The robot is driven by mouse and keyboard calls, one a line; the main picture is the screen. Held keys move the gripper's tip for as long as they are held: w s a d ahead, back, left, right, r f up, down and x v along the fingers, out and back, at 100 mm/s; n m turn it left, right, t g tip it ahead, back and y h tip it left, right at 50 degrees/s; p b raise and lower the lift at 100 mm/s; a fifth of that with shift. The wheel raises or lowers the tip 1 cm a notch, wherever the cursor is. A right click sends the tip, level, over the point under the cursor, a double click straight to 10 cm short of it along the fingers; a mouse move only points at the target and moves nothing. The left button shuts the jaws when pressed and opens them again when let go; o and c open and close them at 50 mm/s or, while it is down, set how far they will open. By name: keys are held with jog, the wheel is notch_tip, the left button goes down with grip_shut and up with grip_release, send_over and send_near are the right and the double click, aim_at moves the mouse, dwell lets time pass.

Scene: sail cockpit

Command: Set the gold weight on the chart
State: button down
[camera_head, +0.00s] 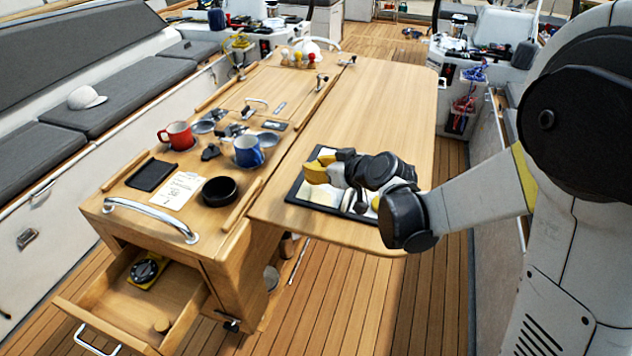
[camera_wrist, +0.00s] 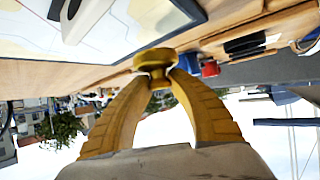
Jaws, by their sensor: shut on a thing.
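The gold weight (camera_wrist: 155,60), a small flanged piece, sits between the yellow fingertips of my gripper (camera_wrist: 157,74) in the wrist view. My gripper is shut on it. In the head view my gripper (camera_head: 316,171) is over the left part of the chart (camera_head: 321,196), pointing left; I cannot make out the weight there. The chart is pale and lies in a dark frame on the table leaf. It also shows in the wrist view (camera_wrist: 110,14), apart from the weight. My arm hides part of the chart in the head view.
A red mug (camera_head: 177,135), a blue mug (camera_head: 248,151), a black bowl (camera_head: 219,191) and a paper sheet (camera_head: 176,190) stand or lie left of the chart. An open drawer (camera_head: 185,304) holds a dark dial (camera_head: 146,270). The far table leaf (camera_head: 375,95) is clear.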

jog(key=shift+a+f, duration=0.15)
jog(key=shift+f, duration=0.05)
notch_tip(320, 180, down, 4)
jog(key=shift+w+b, duration=0.1)
jog(key=shift+b, duration=0.85)
jog(key=shift+r, duration=0.15)
jog(key=c, duration=1.2)
grip_release()
jog(key=shift+c, duration=0.2)
